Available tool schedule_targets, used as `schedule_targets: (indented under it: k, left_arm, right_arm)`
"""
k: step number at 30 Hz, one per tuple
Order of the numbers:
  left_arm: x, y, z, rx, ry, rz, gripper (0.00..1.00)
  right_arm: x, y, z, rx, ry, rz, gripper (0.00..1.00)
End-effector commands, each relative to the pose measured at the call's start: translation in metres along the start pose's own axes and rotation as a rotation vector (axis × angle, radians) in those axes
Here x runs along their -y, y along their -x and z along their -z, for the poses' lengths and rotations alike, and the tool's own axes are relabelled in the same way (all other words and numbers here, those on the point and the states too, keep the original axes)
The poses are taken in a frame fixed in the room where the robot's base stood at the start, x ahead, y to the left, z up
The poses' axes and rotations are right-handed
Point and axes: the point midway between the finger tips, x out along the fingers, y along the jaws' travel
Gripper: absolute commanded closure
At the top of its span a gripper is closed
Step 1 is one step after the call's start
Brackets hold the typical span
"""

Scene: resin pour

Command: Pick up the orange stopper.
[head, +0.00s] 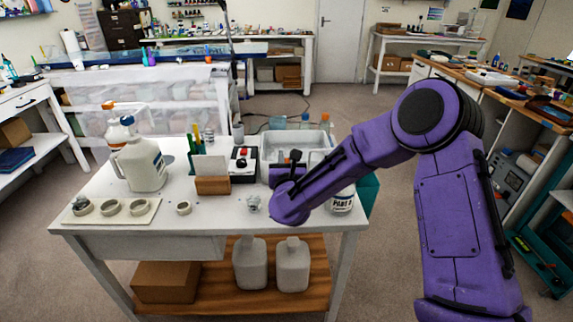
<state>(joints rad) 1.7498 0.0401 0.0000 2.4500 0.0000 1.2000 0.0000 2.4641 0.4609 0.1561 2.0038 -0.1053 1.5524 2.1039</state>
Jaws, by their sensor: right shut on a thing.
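My right gripper (292,160) is over the right half of the white table, seen past my purple wrist. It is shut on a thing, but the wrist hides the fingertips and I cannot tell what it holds. I see no loose orange stopper. Orange shows on top of a white bottle (118,135) at the table's back left, partly behind a big white jug (144,166). My left gripper is not in view.
The white table (100,229) also carries a mat (73,218) with several rings, a wooden block (213,185), a small box with a red button (243,164) and a pale tray (285,143). A small clear crumpled-looking item (254,203) lies near my wrist. The front middle is mostly clear.

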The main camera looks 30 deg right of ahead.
Motion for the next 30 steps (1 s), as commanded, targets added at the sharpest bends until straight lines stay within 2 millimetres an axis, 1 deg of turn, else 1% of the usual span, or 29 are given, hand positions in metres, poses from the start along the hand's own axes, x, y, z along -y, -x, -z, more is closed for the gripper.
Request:
schedule_targets:
  k: [4,5,11,12,15,18,19,21,24,30]
  left_arm:
    - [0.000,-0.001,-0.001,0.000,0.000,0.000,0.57]
    - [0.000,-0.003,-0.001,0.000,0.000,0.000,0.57]
    - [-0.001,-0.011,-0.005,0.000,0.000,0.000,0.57]
    - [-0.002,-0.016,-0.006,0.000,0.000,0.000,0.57]
    - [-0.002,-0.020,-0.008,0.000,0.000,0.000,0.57]
    - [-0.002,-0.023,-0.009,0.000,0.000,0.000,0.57]
    - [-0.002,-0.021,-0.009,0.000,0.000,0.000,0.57]
    - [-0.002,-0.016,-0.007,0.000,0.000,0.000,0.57]
    - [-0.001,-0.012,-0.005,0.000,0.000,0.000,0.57]
    - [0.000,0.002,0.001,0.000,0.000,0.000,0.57]
  right_arm:
    - [0.001,0.000,-0.027,0.004,-0.007,0.000,1.00]
    - [-0.001,0.007,-0.032,0.003,-0.007,-0.002,1.00]
    - [-0.007,0.055,-0.088,0.006,-0.008,-0.005,1.00]
    - [-0.009,0.069,-0.089,0.004,-0.004,-0.007,1.00]
    - [-0.012,0.097,-0.102,0.004,-0.003,-0.005,1.00]
    - [-0.015,0.118,-0.111,0.002,-0.001,-0.005,1.00]
    - [-0.015,0.122,-0.115,0.001,-0.002,-0.004,1.00]
    - [-0.016,0.131,-0.121,-0.001,-0.001,-0.003,1.00]
    - [-0.017,0.138,-0.127,-0.001,-0.002,-0.002,1.00]
    - [-0.017,0.140,-0.146,-0.001,-0.001,-0.001,1.00]
